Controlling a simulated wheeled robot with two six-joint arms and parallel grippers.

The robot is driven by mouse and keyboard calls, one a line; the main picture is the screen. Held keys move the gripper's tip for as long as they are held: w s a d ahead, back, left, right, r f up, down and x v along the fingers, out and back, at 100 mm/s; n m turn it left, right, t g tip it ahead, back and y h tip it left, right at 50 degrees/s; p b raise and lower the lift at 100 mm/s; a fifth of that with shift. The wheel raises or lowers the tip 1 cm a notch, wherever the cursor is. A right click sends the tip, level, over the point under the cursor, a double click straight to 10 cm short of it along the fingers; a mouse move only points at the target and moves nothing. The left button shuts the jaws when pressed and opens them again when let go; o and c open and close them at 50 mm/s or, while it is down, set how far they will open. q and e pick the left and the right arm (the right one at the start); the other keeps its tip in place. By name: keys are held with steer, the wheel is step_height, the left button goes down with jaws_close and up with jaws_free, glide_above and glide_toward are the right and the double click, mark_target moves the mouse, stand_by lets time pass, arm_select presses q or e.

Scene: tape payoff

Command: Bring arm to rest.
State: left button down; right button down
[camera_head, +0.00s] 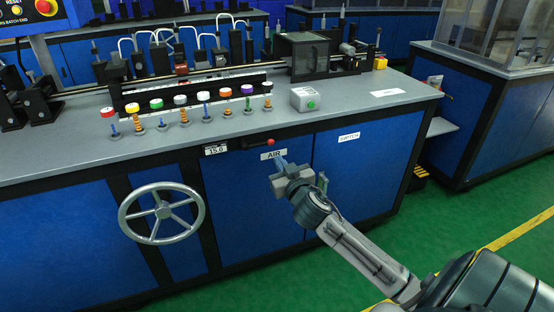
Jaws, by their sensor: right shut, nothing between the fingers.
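My right arm comes in from the lower right of the head view. Its gripper (281,163) is shut and empty, in front of the blue cabinet front near the "AIR" label. It looks a little below the worktop edge and close to a small red-tipped lever (268,142). Whether it touches the cabinet or the lever, I cannot tell. My left gripper does not show.
A handwheel (162,213) sticks out from the cabinet at the left. Green floor (480,218) lies open at the right.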

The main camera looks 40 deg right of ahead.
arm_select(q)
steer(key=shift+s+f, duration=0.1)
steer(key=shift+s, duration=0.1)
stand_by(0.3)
